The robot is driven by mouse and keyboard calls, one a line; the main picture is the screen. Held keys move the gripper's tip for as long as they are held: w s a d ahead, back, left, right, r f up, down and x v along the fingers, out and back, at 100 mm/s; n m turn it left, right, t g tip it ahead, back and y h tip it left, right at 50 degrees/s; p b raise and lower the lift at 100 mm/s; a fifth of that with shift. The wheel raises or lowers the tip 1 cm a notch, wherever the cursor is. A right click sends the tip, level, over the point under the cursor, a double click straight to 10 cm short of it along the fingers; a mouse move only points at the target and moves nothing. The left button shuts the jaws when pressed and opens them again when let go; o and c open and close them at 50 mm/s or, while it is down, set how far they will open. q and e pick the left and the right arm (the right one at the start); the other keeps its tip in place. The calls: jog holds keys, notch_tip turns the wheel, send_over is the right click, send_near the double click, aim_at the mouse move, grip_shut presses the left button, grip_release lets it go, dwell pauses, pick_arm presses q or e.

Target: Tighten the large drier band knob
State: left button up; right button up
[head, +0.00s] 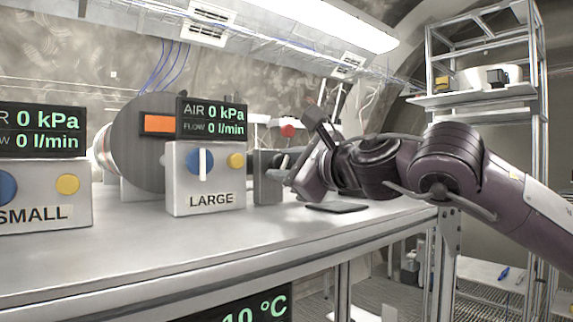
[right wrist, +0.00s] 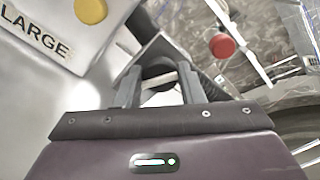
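The large drier's grey control box (head: 205,205), labelled LARGE, stands on the bench with a blue dial (head: 198,165) and a yellow button (head: 236,160). The drier's big grey drum (head: 135,125) lies behind it. A dark round part (right wrist: 157,70) with a pale bar below it shows between my right fingers; I cannot tell whether it is the band knob. My right gripper (right wrist: 160,88) is open, its fingers apart around that part, with no clear contact seen. In the head view the right gripper (head: 285,180) is right of the box, its tips partly hidden. My left gripper is out of view.
A red knob (head: 288,130) stands behind my right gripper and also shows in the right wrist view (right wrist: 222,45). The SMALL control box (head: 45,200) is at far left. A dark flat plate (head: 337,207) lies under my right wrist. The bench front (head: 200,245) is clear.

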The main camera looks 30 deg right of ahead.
jog(key=c, duration=0.3)
